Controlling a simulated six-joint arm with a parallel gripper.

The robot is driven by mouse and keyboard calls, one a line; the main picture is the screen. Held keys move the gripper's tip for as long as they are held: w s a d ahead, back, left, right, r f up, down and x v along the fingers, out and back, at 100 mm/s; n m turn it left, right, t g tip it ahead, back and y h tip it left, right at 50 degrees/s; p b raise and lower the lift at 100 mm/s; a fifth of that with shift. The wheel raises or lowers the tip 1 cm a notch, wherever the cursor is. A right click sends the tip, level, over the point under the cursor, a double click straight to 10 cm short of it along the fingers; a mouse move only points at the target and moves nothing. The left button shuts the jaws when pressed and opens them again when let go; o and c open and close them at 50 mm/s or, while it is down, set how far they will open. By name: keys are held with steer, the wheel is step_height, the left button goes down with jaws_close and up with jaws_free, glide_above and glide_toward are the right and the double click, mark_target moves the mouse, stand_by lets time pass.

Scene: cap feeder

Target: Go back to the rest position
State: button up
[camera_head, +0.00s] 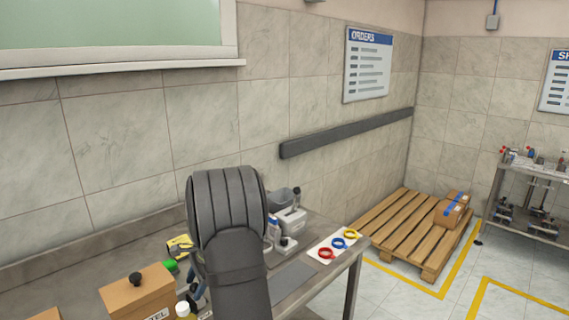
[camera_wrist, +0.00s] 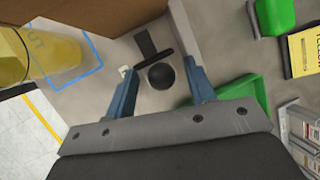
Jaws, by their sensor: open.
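My gripper (camera_wrist: 163,77) is open in the wrist view, its two blue fingers well apart. A black round knob (camera_wrist: 160,76) shows in the gap between them, with a dark bar beside it; neither finger visibly touches it. I see nothing held. In the head view my dark grey arm stands over the bench (camera_head: 300,281) and hides most of the gripper.
A cardboard box (camera_head: 140,297) with a black knob stands left of my arm, near a white-capped bottle (camera_head: 183,311). A white device (camera_head: 291,220) and a board with coloured rings (camera_head: 338,244) are right. The wrist view shows a green tray (camera_wrist: 247,86) and yellow bottle (camera_wrist: 52,55).

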steer(key=shift+s+a, duration=0.15)
steer(key=shift+w+d+r, duration=0.15)
steer(key=shift+w+d, duration=0.05)
steer(key=shift+d, duration=0.05)
steer(key=v, duration=1.7)
steer(key=x, duration=1.6)
steer(key=shift+f, duration=0.2)
steer(key=s+a, duration=0.3)
steer(key=shift+a+f, duration=0.15)
steer(key=shift+f, duration=0.2)
steer(key=d+r+n, duration=0.4)
steer(key=r+n, duration=0.3)
steer(key=r, duration=0.3)
steer(key=d+r+n, duration=0.4)
steer(key=r+n, duration=0.2)
steer(key=r, duration=0.4)
steer(key=shift+s+n+t, duration=0.35)
steer(key=shift+n+t, duration=0.05)
